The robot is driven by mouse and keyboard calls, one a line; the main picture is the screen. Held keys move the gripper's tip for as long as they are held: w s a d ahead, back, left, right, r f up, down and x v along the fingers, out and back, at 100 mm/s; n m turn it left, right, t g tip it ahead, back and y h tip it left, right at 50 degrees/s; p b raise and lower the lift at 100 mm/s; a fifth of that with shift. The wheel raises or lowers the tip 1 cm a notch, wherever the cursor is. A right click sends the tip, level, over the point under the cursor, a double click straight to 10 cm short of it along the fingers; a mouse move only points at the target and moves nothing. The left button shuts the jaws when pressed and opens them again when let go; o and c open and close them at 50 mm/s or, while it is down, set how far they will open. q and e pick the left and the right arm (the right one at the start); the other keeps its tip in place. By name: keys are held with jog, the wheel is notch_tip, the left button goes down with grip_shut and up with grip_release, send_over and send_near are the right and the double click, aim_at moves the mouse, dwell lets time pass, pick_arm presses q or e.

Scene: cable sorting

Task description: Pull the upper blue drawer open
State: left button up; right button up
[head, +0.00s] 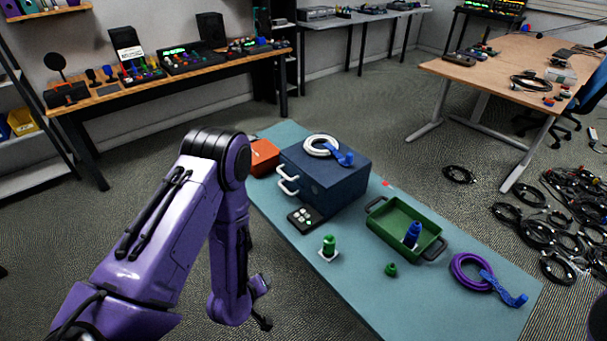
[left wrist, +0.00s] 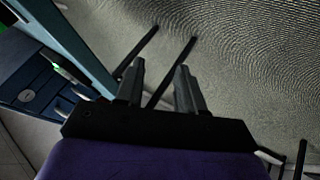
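The dark blue drawer box (head: 335,185) stands on the teal table in the head view. Two white handles, the upper one (head: 288,170) and the lower one (head: 288,187), are on its left-facing front. The drawers look shut. My left gripper (head: 264,306) hangs beside the table's near left edge, well in front of the handles and touching nothing. In the left wrist view its fingers (left wrist: 160,85) are apart with nothing between them. The blue box (left wrist: 40,88) and its pale handles show at the left there. My right gripper is out of view.
A white cable coil (head: 320,146) with a blue connector lies on the box. An orange box (head: 264,158) stands behind it and a dark button panel (head: 305,217) in front. A green tray (head: 385,228) and purple cable (head: 461,281) lie further right. Floor left of the table is clear.

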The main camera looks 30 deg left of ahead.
pick_arm(q)
jog(key=w+a+r+n+t, duration=0.1)
jog(key=w+a+r+t, duration=0.1)
jog(key=w, duration=0.3)
jog(key=w+a+r+n+t, duration=0.1)
jog(key=w+a+r+n, duration=0.15)
jog(key=w, duration=0.25)
jog(key=n+t+h, duration=0.2)
jog(key=t, duration=0.3)
send_near(283, 175)
jog(key=w, duration=0.2)
jog(key=w+f, duration=0.1)
jog(key=w, duration=0.5)
jog(key=shift+a+f, duration=0.1)
jog(key=shift+f, duration=0.2)
jog(key=shift+w+f, duration=0.1)
jog(key=shift+w, duration=0.35)
grip_shut()
